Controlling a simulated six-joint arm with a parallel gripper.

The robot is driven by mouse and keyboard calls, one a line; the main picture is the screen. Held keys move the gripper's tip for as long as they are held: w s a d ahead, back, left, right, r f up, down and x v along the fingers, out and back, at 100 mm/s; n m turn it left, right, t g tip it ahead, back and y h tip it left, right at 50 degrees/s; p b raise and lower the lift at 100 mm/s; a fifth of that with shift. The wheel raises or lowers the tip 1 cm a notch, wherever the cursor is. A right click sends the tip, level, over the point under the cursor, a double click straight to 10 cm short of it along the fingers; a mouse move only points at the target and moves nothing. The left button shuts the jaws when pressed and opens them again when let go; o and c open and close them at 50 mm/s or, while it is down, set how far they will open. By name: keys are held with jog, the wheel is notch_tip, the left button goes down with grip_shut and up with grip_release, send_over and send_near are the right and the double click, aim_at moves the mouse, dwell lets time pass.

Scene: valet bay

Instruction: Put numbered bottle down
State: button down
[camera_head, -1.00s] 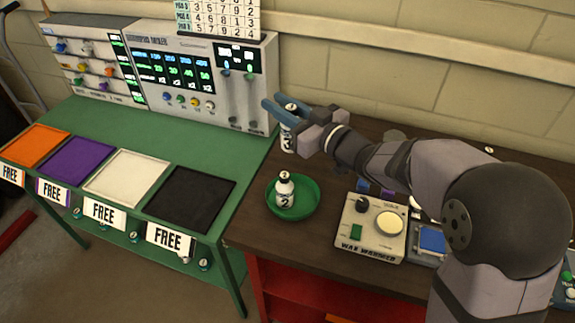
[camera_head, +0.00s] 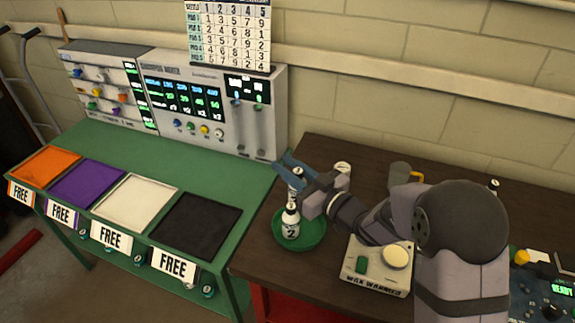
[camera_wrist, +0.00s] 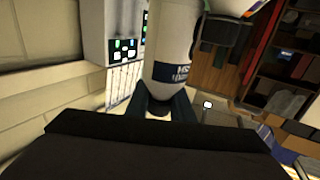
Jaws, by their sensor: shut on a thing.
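The wax warmer (camera_head: 362,277) stands right of the dish. A white-topped object (camera_head: 342,168) and a grey cup (camera_head: 400,172) are behind my arm. Orange, purple, white and black (camera_head: 195,226) pads lie on the green bench at left. The brown table behind the gripper is partly clear.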

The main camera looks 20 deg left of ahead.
jog(key=shift+f, duration=0.1)
jog(key=shift+f+b, duration=0.1)
jog(key=shift+b, duration=0.2)
jog(key=c, duration=1.5)
grip_release()
jog(key=shift+c, duration=0.2)
jog(key=b+v, duration=0.3)
jog(key=v, duration=0.9)
